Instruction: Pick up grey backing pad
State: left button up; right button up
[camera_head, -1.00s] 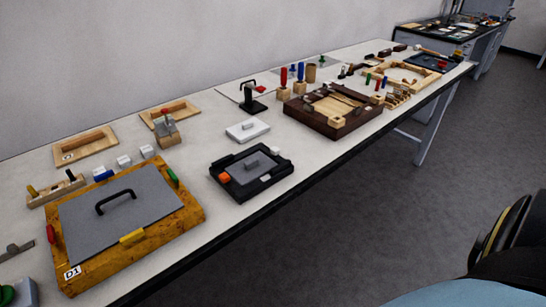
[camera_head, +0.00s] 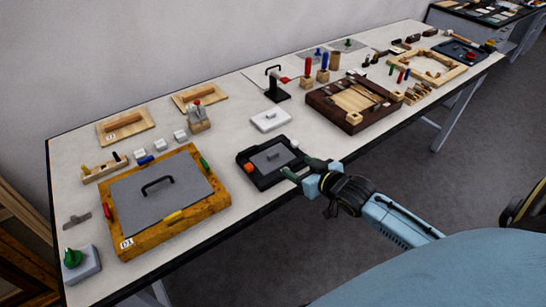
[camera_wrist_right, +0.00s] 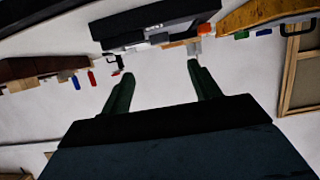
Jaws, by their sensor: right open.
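A grey pad (camera_head: 272,157) with a small raised grip lies in a black tray (camera_head: 262,182) near the front edge of the bench. I take it for the backing pad. A larger grey plate (camera_head: 185,200) with a black handle lies on the wooden D1 frame to the left. My right gripper (camera_head: 296,165) is open and empty, with its green fingertips at the tray's right side. In the right wrist view the open fingers (camera_wrist_right: 160,69) point toward the black tray (camera_wrist_right: 155,34), seen edge-on. The grey pad cannot be made out clearly there. My left gripper is not in view.
An orange block (camera_head: 249,168) and a white block sit at the tray's rim. A white lidded pad (camera_head: 270,120) lies behind it. A dark wooden frame (camera_head: 330,110) stands to the right. The D1 frame (camera_head: 215,205) is left. Bare bench shows between them.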

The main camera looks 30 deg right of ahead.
aim_at(273, 154)
jog(key=b+x, duration=0.1)
jog(key=x, duration=1)
jog(key=shift+w+f, duration=0.25)
jog(key=shift+w, duration=0.05)
jog(key=shift+c, duration=0.3)
jog(key=c, duration=1)
jog(key=shift+r, duration=0.1)
